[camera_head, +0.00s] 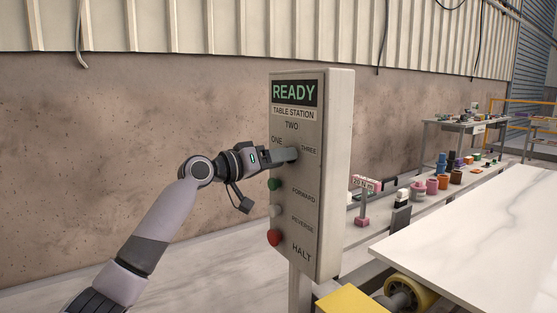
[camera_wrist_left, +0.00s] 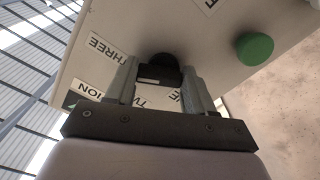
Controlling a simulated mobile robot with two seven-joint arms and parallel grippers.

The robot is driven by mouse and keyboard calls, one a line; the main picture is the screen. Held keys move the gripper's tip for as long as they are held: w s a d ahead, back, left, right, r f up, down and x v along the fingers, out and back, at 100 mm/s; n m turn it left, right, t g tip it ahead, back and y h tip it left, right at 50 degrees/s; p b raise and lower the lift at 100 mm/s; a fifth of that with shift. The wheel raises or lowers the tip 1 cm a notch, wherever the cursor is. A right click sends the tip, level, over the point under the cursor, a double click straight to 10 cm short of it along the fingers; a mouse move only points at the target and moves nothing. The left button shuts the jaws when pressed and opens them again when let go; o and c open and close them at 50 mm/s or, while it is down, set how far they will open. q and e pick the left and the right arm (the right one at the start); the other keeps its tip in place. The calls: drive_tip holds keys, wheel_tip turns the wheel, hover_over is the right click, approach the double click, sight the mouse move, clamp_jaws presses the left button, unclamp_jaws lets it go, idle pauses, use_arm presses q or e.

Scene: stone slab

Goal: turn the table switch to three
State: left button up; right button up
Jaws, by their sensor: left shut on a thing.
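The table switch is a black knob (camera_wrist_left: 158,70) on the front of a pale grey control box (camera_head: 290,215). Labels ONE, TWO and THREE surround it; THREE (camera_head: 308,150) is on its right in the head view. My left gripper (camera_head: 288,154) comes in from the left and is shut on the knob. In the wrist view its two grey fingers (camera_wrist_left: 160,85) stand on either side of the knob. The gripper hides the knob in the head view, so I cannot tell clearly which label it points to. My right gripper is not in view.
Below the switch are a green button (camera_head: 274,184), a white one (camera_head: 275,210) and a red one (camera_head: 274,237). The box's screen (camera_head: 295,92) reads READY. A marble-like slab (camera_head: 480,235) lies to the right. A bench behind holds several coloured pots (camera_head: 432,186).

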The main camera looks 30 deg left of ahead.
use_arm(q)
drive_tip(key=shift+f, duration=0.15)
drive_tip(key=o, duration=1)
drive_tip(key=shift+o, duration=0.2)
drive_tip(key=b+v, duration=0.1)
drive_tip(key=v, duration=0.6)
